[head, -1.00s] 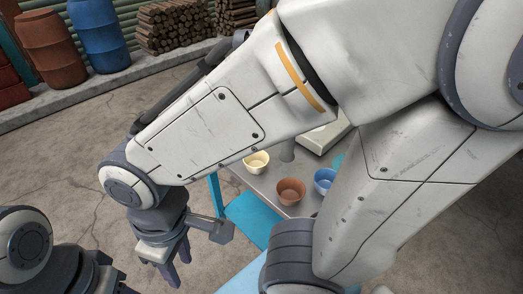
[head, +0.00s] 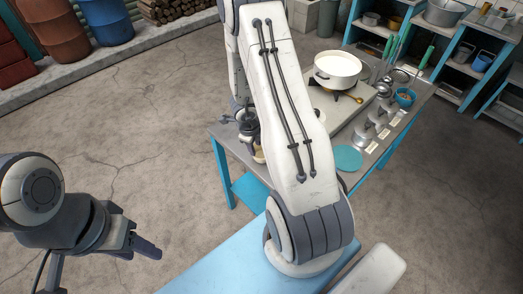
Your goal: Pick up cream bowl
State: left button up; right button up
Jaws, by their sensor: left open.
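The cream bowl (head: 259,156) shows only as a small sliver at the left part of the grey table (head: 228,139), beside my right arm. My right gripper (head: 249,137) points down at the bowl, at or just above it. The arm hides much of both, so I cannot tell whether the fingers touch the bowl or how far apart they are. My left gripper (head: 146,247) is open and empty at the lower left, over the floor and away from the table.
A white pot (head: 337,68) of white liquid stands on a stove at the back of the table. A small blue bowl (head: 404,97) and metal utensils are at the right. A teal round mat (head: 348,158) lies near the front. Shelves stand behind; the floor at left is clear.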

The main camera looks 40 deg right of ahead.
aim_at(256, 158)
jog(key=b+x, duration=0.2)
jog(key=x, duration=0.2)
jog(key=shift+f, duration=0.3)
jog(key=b+x, duration=0.2)
jog(key=x, duration=0.1)
jog(key=b+x, duration=0.1)
jog(key=shift+a+f, duration=0.3)
jog(key=shift+f, duration=0.1)
jog(key=shift+w+d+f, duration=0.1)
jog(key=shift+f, duration=0.2)
grip_shut()
dwell(0.5)
